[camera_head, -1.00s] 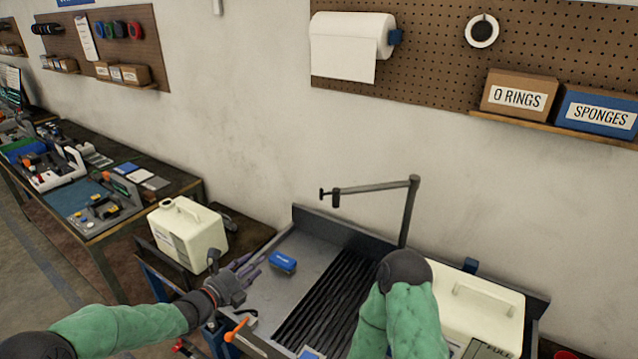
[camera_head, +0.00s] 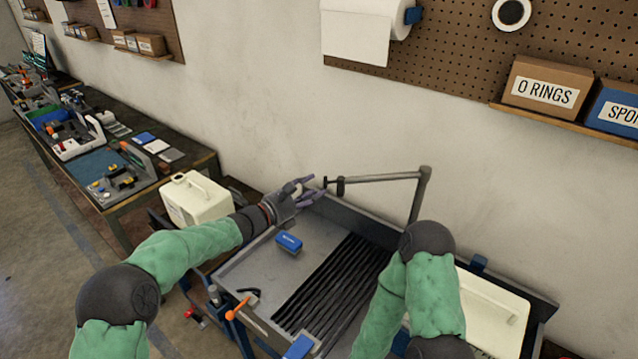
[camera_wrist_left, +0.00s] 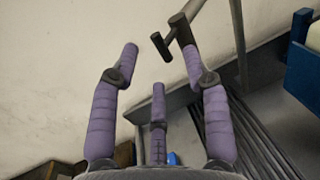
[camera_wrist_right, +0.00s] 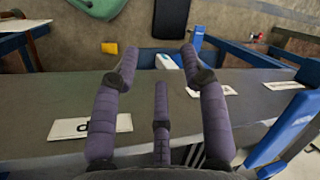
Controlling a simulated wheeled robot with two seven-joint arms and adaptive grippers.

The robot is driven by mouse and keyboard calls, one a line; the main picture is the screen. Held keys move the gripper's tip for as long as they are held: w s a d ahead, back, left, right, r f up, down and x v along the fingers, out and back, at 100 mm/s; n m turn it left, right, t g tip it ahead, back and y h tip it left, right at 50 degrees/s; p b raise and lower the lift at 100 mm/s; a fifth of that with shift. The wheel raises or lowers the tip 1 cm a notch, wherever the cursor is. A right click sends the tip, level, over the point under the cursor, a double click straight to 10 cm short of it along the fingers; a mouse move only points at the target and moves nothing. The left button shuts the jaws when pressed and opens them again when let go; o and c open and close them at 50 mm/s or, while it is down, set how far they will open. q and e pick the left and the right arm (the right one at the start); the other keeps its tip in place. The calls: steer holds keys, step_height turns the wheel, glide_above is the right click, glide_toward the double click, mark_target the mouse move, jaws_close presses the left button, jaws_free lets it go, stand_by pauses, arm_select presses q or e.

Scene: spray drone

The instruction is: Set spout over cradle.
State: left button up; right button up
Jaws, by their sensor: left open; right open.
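The spout is a dark swing arm (camera_head: 385,177) on an upright post at the back of the sink tray, with a small T-shaped tip at its left end. My left gripper (camera_head: 311,190) is open beside that tip. In the left wrist view the tip (camera_wrist_left: 165,45) shows near the open fingers (camera_wrist_left: 158,62), close to the right one; I cannot tell whether they touch. No cradle is clearly recognisable; a small blue block (camera_head: 289,242) lies on the tray floor. My right gripper (camera_wrist_right: 158,70) is open and empty near a dark ledge with labels; the head view hides it behind my arm.
The grey tray (camera_head: 250,270) has a black ribbed rack (camera_head: 335,285). A cream jug (camera_head: 195,198) stands left, and a cream container (camera_head: 495,315) stands right. An orange-handled lever (camera_head: 237,308) is at the front left edge. The tray's left floor is mostly clear.

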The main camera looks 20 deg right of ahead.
arm_select(q)
steer(key=x, duration=0.3)
stand_by(0.4)
jaws_close()
